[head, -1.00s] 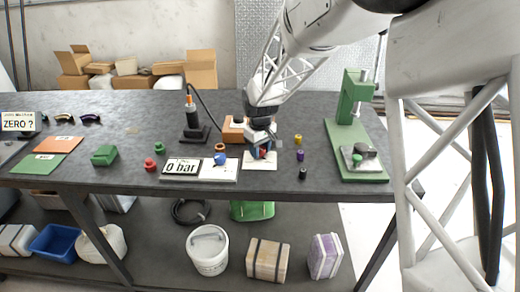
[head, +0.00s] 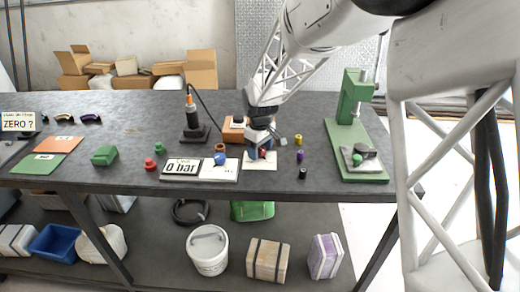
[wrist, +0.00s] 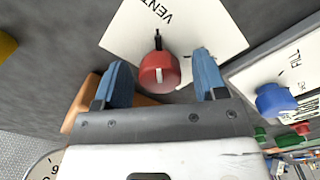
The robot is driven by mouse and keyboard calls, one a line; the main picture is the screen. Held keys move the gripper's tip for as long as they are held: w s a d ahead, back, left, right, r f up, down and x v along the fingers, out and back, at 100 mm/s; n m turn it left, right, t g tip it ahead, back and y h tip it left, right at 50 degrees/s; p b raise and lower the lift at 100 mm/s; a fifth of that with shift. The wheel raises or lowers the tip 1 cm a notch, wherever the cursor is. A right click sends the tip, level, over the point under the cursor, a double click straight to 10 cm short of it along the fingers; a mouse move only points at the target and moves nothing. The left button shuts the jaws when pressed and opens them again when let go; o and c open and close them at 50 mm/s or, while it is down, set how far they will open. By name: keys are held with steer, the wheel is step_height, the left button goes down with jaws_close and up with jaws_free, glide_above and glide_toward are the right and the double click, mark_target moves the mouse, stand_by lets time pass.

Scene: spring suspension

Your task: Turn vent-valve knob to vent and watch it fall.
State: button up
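The red vent-valve knob (wrist: 159,71) sits on a white plate (wrist: 203,28) marked VENT, with a black pointer line at its far edge. In the wrist view my gripper (wrist: 183,72) is open, its blue fingers on either side of the knob with visible gaps. In the head view my gripper (head: 262,151) is low over the small white plate (head: 259,166) and mostly hides the red knob (head: 264,153). A display (head: 181,168) reads 0 bar. The blue knob (wrist: 274,99) on a plate marked FILL is to the right in the wrist view.
A black cylinder with an orange top (head: 190,101) and a cable stands behind. A green press (head: 355,130) stands on the right.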

mark_target(261, 149)
stand_by(0.3)
steer(key=shift+r, duration=3.9)
steer(key=shift+s+d+r, duration=0.15)
steer(key=shift+s+d, duration=0.05)
steer(key=s+d+r+m+t, duration=0.1)
steer(key=s+d+r+m, duration=0.25)
steer(key=s+d, duration=0.4)
steer(key=s+d+r+m, duration=0.2)
steer(key=s+d+r, duration=0.3)
steer(key=s, duration=0.5)
steer(key=s+d+m, duration=0.2)
steer(key=s+d, duration=0.2)
steer(key=s, duration=0.6)
steer(key=s+d+f+m+t, duration=0.1)
steer(key=s+d+m, duration=0.2)
steer(key=s, duration=0.8)
steer(key=shift+s+d+t, duration=0.15)
steer(key=shift+d+t, duration=0.15)
steer(key=shift+d, duration=0.45)
